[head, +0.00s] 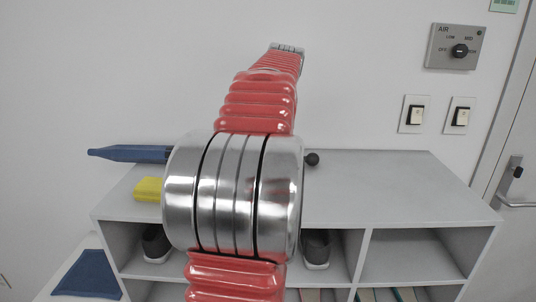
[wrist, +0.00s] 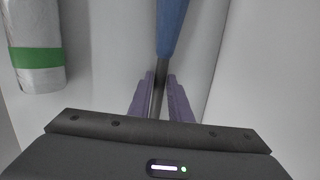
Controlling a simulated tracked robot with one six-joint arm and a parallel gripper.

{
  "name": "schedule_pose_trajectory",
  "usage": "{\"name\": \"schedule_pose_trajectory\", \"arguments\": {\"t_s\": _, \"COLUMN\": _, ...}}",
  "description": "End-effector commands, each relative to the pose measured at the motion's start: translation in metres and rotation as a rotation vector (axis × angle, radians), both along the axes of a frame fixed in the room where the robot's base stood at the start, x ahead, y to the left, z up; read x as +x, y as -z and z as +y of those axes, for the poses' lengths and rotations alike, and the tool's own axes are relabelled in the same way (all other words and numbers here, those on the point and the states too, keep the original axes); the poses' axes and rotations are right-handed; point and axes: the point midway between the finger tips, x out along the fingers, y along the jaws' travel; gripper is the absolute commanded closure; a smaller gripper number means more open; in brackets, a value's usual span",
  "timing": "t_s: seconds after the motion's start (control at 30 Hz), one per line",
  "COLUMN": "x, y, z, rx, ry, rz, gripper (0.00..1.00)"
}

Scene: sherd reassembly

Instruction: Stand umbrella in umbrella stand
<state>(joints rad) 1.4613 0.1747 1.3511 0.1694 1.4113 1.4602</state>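The blue folded umbrella (head: 128,153) lies level at the top of the grey shelf, its blue end reaching past the shelf's left edge. A dark round knob (head: 311,158) to the right, in line with it, looks like its other end. My red arm hides its middle. In the wrist view the blue cloth (wrist: 171,25) narrows to a dark shaft. My gripper (wrist: 161,76) has its purple-grey fingers close on both sides of this shaft and looks shut on it. Whether the umbrella touches the shelf top is unclear. I see no umbrella stand that I can make out.
The grey shelf unit (head: 400,185) has a clear top at right and shoes (head: 317,248) in its compartments. A yellow block (head: 148,189) sits at its left end. A silvery cylinder with a green band (wrist: 37,75) is left of my gripper. Blue cloth (head: 87,275) lies lower left.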

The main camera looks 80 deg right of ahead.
Motion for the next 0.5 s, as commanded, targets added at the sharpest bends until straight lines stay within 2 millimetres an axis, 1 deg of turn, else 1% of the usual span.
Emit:
{"name": "schedule_pose_trajectory", "arguments": {"t_s": 0.07, "x": 0.0000, "y": 0.0001, "z": 0.0000, "rx": 0.000, "ry": 0.000, "rz": 0.000, "gripper": 0.77}}
{"name": "schedule_pose_trajectory", "arguments": {"t_s": 0.33, "x": -0.0001, "y": -0.0008, "z": 0.0001, "rx": 0.000, "ry": 0.001, "rz": -0.001, "gripper": 0.77}}
{"name": "schedule_pose_trajectory", "arguments": {"t_s": 0.5, "x": -0.0018, "y": -0.0096, "z": 0.0013, "rx": -0.001, "ry": 0.001, "rz": -0.001, "gripper": 0.77}}
